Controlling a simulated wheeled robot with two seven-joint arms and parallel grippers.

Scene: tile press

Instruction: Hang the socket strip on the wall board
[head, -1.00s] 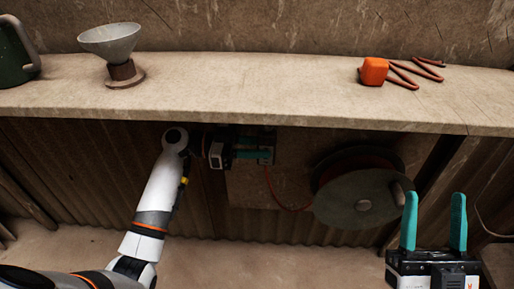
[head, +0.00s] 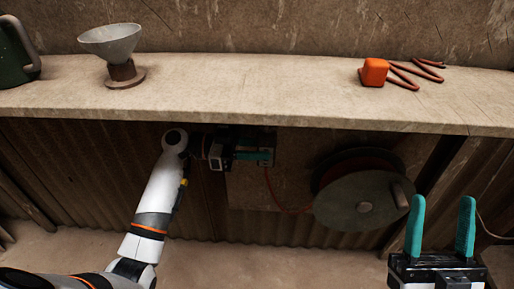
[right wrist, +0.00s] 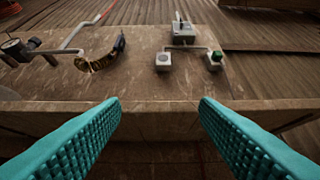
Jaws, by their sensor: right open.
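My left gripper (head: 246,150) is under the shelf in the head view, its teal fingers pointing right in front of a brownish board (head: 290,165) on the back wall. A small pale piece (head: 267,139) shows by its fingertips; shadow hides whether the fingers hold anything. I cannot make out the socket strip for sure. My right gripper (head: 440,228) is at the lower right of the head view, pointing up, open and empty. In the right wrist view its fingers (right wrist: 160,120) are wide apart, with nothing between them.
The shelf (head: 230,85) carries a green can (head: 15,52), a grey funnel (head: 110,45) and an orange block (head: 374,71) with a reddish-brown cord. A cable reel (head: 352,205) stands below.

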